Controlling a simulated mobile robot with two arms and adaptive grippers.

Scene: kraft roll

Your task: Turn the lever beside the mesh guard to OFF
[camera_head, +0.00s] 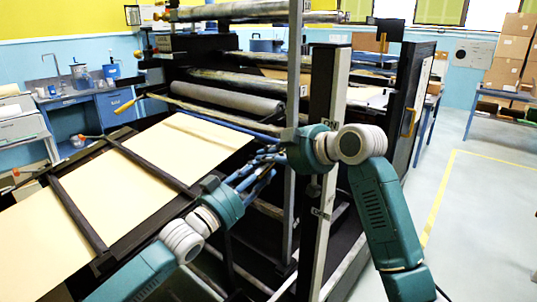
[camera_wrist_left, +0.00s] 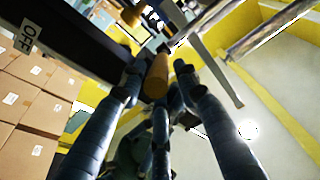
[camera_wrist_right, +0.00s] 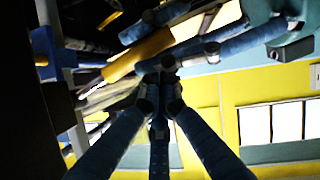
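The lever's orange-brown handle (camera_wrist_left: 157,75) shows in the left wrist view, between and beyond the fingertips of my left gripper (camera_wrist_left: 158,82). Those fingers are spread apart; I cannot tell if any touches the handle. An OFF label (camera_wrist_left: 27,37) is on the dark frame at the upper left. In the head view my left gripper (camera_head: 258,168) reaches in beside my right gripper (camera_head: 275,155), and their blue fingers overlap and hide the lever. The right wrist view shows a yellow-orange bar (camera_wrist_right: 138,54) past my right fingertips (camera_wrist_right: 160,80); contact is unclear. I cannot make out the mesh guard.
A dark upright post (camera_head: 328,90) stands right by my grippers with a small label (camera_head: 330,122). A sloping tan sheet (camera_head: 130,190) lies left, and rollers (camera_head: 225,98) sit behind. Open floor (camera_head: 485,220) is at right; brown boxes (camera_head: 512,48) stand far right.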

